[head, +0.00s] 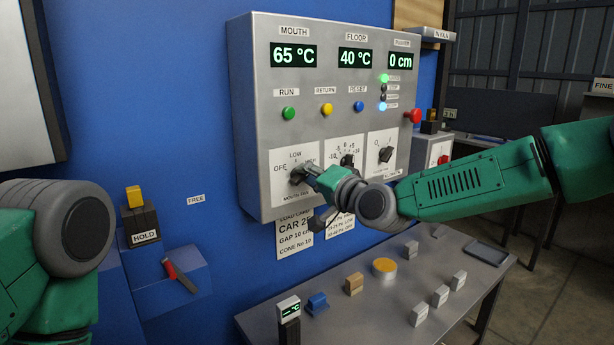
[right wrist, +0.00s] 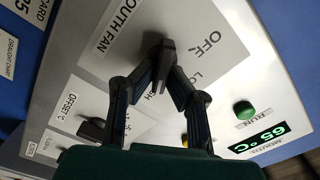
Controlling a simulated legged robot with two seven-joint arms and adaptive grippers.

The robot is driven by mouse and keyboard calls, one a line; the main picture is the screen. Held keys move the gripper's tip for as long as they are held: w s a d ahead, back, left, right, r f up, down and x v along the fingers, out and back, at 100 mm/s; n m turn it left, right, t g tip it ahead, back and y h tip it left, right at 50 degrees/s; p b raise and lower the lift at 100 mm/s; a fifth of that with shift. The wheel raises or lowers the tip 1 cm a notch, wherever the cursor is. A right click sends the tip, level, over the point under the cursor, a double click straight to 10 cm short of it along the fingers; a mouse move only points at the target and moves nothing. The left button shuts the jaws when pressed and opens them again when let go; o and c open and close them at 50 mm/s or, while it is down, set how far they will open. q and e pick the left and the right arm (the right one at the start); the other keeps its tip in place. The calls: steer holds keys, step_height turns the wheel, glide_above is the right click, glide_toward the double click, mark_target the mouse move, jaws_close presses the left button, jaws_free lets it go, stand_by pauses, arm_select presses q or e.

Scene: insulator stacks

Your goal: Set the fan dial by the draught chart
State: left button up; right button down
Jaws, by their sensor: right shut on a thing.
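The fan dial (head: 296,178) is a dark knob on a white plate marked OFF and LOW, at the lower left of the grey control panel (head: 256,120). In the right wrist view the plate reads MOUTH FAN, and the dial (right wrist: 154,40) is between my fingertips. My right gripper (head: 306,174) is shut on it; its fingers (right wrist: 163,52) hide much of the knob, so I cannot tell its exact setting. The draught chart (head: 341,225) hangs below the panel, partly behind my gripper. Beside it, a load card (head: 295,238) reads CAR 25, GAP 10 cm. My left gripper is out of view.
Displays read MOUTH 65 °C (head: 293,55), FLOOR 40 °C (head: 355,58) and 0 cm (head: 401,61). An offset dial (head: 347,160) and another dial (head: 386,154) sit right of the fan dial. A grey table (head: 345,325) below holds several small blocks. A red-handled lever (head: 169,269) is at left.

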steer(key=shift+w+d+r, duration=0.2)
steer(key=shift+r, duration=0.1)
steer(key=c, duration=1.6)
jaws_free()
steer(key=shift+w+a+f, duration=0.15)
steer(key=shift+f, duration=0.15)
steer(key=shift+s, duration=0.2)
steer(key=v, duration=1.1)
steer(key=shift+s+d, duration=0.2)
steer(key=shift+d, duration=0.2)
steer(key=shift+a+f, duration=0.1)
